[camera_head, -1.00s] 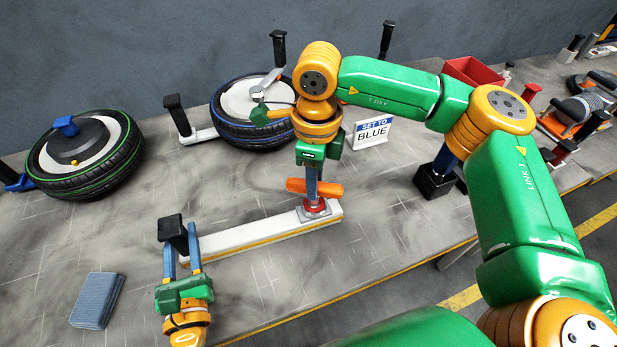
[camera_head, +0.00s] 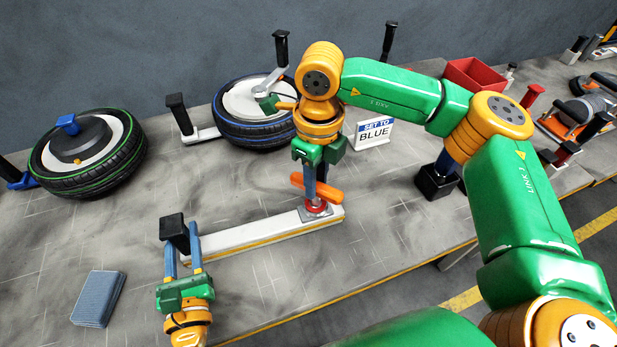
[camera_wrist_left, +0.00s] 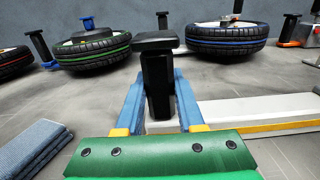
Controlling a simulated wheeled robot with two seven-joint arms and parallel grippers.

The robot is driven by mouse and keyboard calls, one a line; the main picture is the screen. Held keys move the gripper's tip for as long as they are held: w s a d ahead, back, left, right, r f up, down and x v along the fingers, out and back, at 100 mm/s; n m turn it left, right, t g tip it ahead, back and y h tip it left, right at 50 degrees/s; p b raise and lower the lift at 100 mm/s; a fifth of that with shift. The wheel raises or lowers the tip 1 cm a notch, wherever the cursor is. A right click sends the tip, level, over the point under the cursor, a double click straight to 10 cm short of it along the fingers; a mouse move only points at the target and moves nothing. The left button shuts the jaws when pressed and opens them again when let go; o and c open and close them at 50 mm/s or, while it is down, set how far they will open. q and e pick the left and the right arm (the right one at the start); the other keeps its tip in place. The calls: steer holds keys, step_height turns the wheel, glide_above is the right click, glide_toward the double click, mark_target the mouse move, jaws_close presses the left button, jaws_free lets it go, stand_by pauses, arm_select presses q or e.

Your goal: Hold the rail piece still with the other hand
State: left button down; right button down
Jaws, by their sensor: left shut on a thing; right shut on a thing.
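The rail piece (camera_head: 262,234) is a long white bar with a yellow lower edge, lying flat on the table; it also shows in the left wrist view (camera_wrist_left: 265,117). A black post (camera_head: 174,232) stands at its left end. My left gripper (camera_head: 182,250) is shut on this post; the left wrist view shows a blue finger on each side of the post (camera_wrist_left: 158,85). My right gripper (camera_head: 317,192) points down at the rail's right end, shut on an orange handle (camera_head: 328,196) above a red round base (camera_head: 316,207). The fingertips partly hide the handle's middle.
A green-striped tyre (camera_head: 100,175) and a blue-striped tyre (camera_head: 232,135) lie behind the rail. A "SET TO BLUE" sign (camera_head: 373,132) stands behind my right gripper. A folded blue cloth (camera_head: 98,298) lies at front left. The table between cloth and green-striped tyre is clear.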

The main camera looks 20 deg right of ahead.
steer(key=shift+m, duration=6.7)
steer(key=c, duration=0.6)
jaws_free()
steer(key=shift+c, duration=0.2)
step_height(320, 180, up, 12)
